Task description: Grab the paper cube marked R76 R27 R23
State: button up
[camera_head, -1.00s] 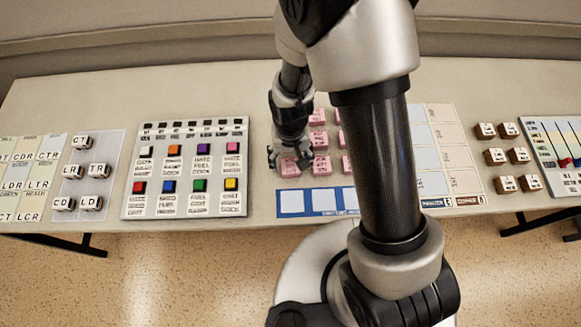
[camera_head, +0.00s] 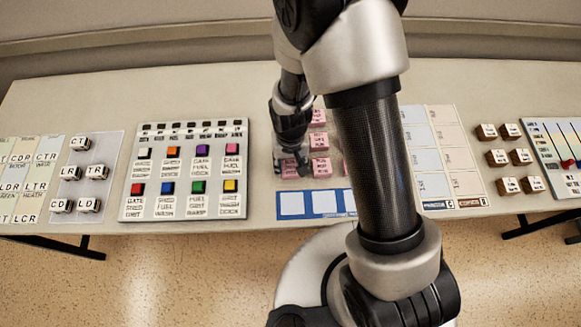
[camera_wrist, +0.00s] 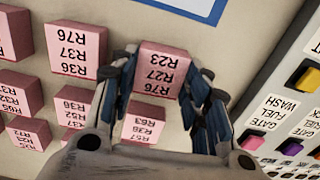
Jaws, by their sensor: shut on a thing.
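The pink paper cube marked R76 R27 R23 (camera_wrist: 160,71) is between the fingers of my gripper (camera_wrist: 158,85) in the wrist view, its label upside down there. My gripper is shut on it, one finger along each side. In the head view my gripper (camera_head: 290,165) is at the left of the group of pink cubes, low over the table, and the held cube is mostly hidden there. Another pink cube, marked R76 R37 R36 (camera_wrist: 75,50), stands beside it on the left in the wrist view.
More pink cubes (camera_wrist: 66,112) stand close by, including one behind the held cube (camera_wrist: 143,122). A panel with coloured buttons (camera_head: 187,205) lies to the left in the head view. A blue-framed strip of white squares (camera_head: 310,216) lies in front of the cubes.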

jog(key=shift+c, duration=0.8)
jog(key=shift+r, duration=0.15)
